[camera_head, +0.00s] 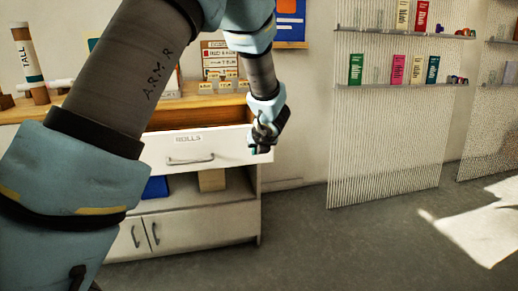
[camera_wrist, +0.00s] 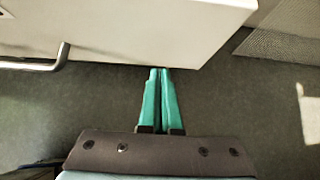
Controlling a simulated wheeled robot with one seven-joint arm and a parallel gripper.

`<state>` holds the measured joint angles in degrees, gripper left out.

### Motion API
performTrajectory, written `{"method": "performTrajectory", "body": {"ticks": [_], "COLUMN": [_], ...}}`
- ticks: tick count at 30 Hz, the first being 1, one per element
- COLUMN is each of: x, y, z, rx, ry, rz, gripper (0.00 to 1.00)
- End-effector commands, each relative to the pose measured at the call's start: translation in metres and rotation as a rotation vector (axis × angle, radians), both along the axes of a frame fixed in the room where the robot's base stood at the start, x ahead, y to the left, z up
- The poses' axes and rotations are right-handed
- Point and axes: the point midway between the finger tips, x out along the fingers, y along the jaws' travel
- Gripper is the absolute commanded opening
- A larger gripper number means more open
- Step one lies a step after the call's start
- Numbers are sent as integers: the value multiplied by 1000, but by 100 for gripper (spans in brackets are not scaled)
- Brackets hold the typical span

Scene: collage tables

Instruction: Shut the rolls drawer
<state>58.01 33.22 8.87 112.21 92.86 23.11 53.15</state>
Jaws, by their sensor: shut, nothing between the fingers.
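The rolls drawer (camera_head: 225,148) is a white drawer labelled "ROLLS" with a grey bar handle (camera_head: 190,161). It stands pulled out from the wooden-topped cabinet, and its brown inside shows above the front. My gripper (camera_head: 262,148) is at the right end of the drawer front. In the wrist view its green fingers (camera_wrist: 160,72) are shut together and empty, with the tips at the edge of the white drawer front (camera_wrist: 170,30). I cannot tell whether they touch it. The handle (camera_wrist: 45,66) is left of the fingers there.
Below the drawer is an open shelf with a blue box (camera_head: 156,187) and a tan box (camera_head: 212,180), above white cupboard doors (camera_head: 190,230). Small items and a sign stand on the wooden top (camera_head: 215,101). Ribbed panels with shelves (camera_head: 385,140) are at right. The floor (camera_head: 340,240) in front is clear.

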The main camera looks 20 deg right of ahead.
Motion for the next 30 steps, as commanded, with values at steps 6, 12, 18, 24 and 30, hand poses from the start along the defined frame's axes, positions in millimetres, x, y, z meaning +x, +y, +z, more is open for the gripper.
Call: {"method": "performTrajectory", "body": {"ticks": [6,12,18,24,30], "x": [22,26,26,33,60], "y": [-4,-5,-5,-6,-10], "z": [3,2,2,3,6], "rx": [-1,-2,-2,-1,0], "ry": [0,0,0,0,0], "rz": [1,1,1,1,3], "gripper": [0,0,0,0,0]}}
